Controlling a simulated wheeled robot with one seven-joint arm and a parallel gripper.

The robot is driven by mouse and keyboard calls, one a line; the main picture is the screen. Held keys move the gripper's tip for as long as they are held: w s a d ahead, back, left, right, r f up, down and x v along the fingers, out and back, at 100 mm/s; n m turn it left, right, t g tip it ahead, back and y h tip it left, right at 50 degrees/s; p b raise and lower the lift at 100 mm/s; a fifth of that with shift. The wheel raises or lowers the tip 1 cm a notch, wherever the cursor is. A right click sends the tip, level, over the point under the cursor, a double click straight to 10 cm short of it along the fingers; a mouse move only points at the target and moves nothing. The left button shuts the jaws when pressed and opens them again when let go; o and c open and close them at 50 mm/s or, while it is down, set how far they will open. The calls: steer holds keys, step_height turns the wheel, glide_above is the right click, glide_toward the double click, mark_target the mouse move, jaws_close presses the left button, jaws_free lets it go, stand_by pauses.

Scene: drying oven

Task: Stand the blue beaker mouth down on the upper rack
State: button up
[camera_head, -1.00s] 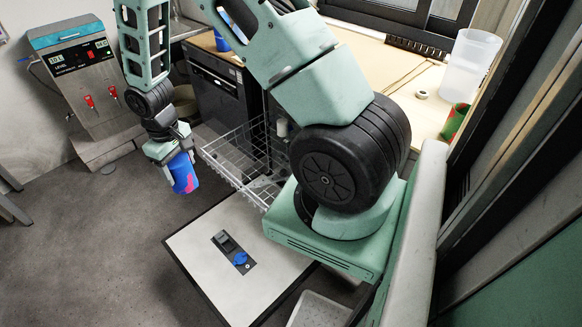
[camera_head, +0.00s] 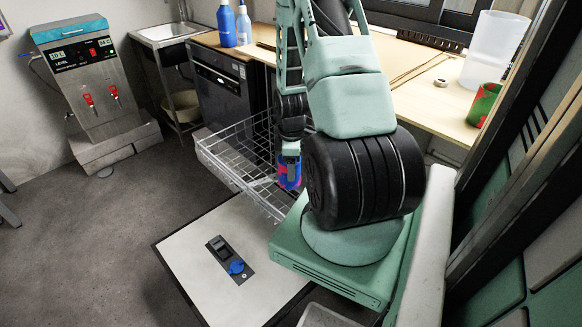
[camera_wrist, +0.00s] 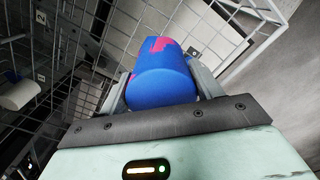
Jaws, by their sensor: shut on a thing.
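The blue beaker (camera_head: 289,174) with pink patches is held in my gripper (camera_head: 290,158), low over the right part of a pulled-out wire rack (camera_head: 222,160). In the wrist view, the fingers of my gripper (camera_wrist: 160,88) are shut on either side of the beaker (camera_wrist: 160,72). Its near end looks closed and blue; its mouth is not visible. The wire rack (camera_wrist: 250,20) shows behind and to both sides of the beaker. I cannot tell whether the beaker touches the rack, nor whether another rack lies below.
A white cylindrical item (camera_wrist: 18,94) lies at the left in the wrist view. A dark appliance (camera_head: 225,90) stands under the wooden counter. A clear container (camera_head: 493,50) and a red-green cup (camera_head: 484,104) are at right.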

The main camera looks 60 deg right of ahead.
steer(key=shift+r, duration=0.1)
steer(key=shift+f+b, duration=1.85)
steer(key=shift+f, duration=1.4)
steer(key=shift+f, duration=0.35)
steer(key=o, duration=1.1)
steer(key=shift+r, duration=0.15)
step_height(320, 180, up, 17)
steer(key=shift+p, duration=1.05)
steer(key=shift+r, duration=0.1)
